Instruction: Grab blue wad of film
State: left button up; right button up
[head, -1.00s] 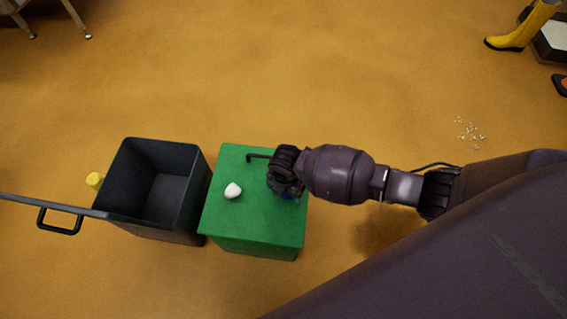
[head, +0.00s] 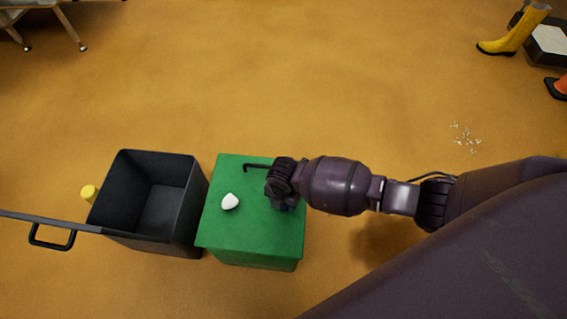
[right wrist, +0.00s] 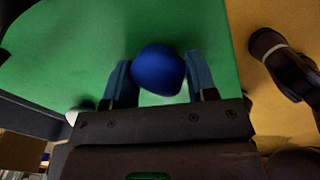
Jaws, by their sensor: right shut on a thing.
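The blue wad of film (right wrist: 158,69) is a rounded, smooth blue lump between the two fingers of my right gripper (right wrist: 160,82) in the right wrist view. The gripper is shut on it, above the green top of a box-like stand (right wrist: 60,50). In the head view my right gripper (head: 282,200) is over the right part of this green top (head: 240,240), and the gripper hides the wad. I cannot tell whether the wad still touches the green surface. My left gripper is not in view.
A white lump (head: 230,201) lies on the green top, and a black hooked bar (head: 256,167) is at its back. White bits (head: 465,138) lie on the floor at right.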

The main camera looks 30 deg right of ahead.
jog(key=r+p, duration=0.1)
jog(key=r, duration=0.1)
jog(key=r+p, duration=0.1)
jog(key=r, duration=0.2)
jog(key=r+p, duration=0.1)
jog(key=r, duration=0.1)
jog(key=shift+w+r, duration=0.25)
jog(key=shift+w, duration=0.1)
pick_arm(q)
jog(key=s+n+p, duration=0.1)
jog(key=p, duration=0.1)
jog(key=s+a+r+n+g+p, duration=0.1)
jog(key=p, duration=0.1)
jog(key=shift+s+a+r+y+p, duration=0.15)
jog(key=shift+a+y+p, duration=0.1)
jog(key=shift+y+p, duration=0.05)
pick_arm(e)
notch_tip(320, 180, up, 12)
jog(key=shift+s+r, duration=0.2)
jog(key=shift+s, duration=0.2)
